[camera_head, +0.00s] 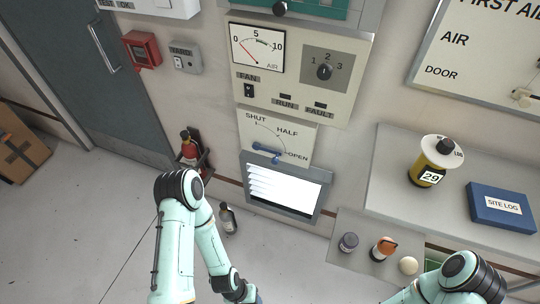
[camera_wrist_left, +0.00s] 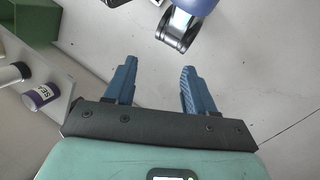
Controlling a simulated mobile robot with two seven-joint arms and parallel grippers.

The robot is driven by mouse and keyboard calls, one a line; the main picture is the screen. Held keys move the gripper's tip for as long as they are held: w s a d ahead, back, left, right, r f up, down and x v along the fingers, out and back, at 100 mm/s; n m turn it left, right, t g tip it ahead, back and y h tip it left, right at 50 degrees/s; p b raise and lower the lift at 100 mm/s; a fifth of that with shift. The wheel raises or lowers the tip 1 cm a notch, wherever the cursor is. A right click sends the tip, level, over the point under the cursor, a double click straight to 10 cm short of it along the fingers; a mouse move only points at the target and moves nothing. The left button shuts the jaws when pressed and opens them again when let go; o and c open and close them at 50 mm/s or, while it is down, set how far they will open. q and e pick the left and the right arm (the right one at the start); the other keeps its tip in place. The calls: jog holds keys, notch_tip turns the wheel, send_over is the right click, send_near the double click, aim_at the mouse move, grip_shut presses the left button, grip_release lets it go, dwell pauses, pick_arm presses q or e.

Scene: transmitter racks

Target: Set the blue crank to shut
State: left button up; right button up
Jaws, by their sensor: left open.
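The blue crank (camera_head: 267,153) is on a pale wall plate (camera_head: 245,138) marked SHUT, HALF and OPEN, above a bright louvred vent (camera_head: 285,187). Its arm slants down to the right, toward the OPEN mark. My left arm reaches down at the lower middle of the head view, well below the crank. In the left wrist view my left gripper (camera_wrist_left: 159,68) has its two blue fingers apart with only grey floor between them. The crank does not show in that view. My right gripper is out of view; only part of that arm shows at bottom right.
A small shelf (camera_head: 345,262) with several small containers stands right of the vent. A bench (camera_head: 385,190) holds a yellow device (camera_head: 428,172) and a blue SITE LOG binder (camera_head: 503,207). A red extinguisher (camera_head: 188,150) and a dark bottle (camera_head: 228,220) are left of the vent.

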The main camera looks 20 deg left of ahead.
pick_arm(q)
jog(key=w+a+f+m+t+y+b, duration=0.2)
jog(key=w+a+f+t+b, duration=0.15)
jog(key=w, duration=0.35)
jog(key=m+t+b, duration=0.8)
jog(key=t+b, duration=0.5)
jog(key=t, duration=0.2)
send_near(274, 162)
jog(key=w, duration=0.3)
jog(key=w+b, duration=0.1)
jog(key=w, duration=0.3)
jog(key=w+d, duration=0.1)
jog(key=w, duration=0.3)
jog(key=shift+f, duration=0.2)
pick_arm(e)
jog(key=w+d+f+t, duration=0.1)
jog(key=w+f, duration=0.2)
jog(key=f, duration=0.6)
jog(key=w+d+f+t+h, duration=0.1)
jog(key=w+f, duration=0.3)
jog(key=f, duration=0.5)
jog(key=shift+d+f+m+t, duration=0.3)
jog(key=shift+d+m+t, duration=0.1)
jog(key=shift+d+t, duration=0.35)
pick_arm(q)
jog(key=shift+s, duration=0.1)
jog(key=shift+c, duration=0.4)
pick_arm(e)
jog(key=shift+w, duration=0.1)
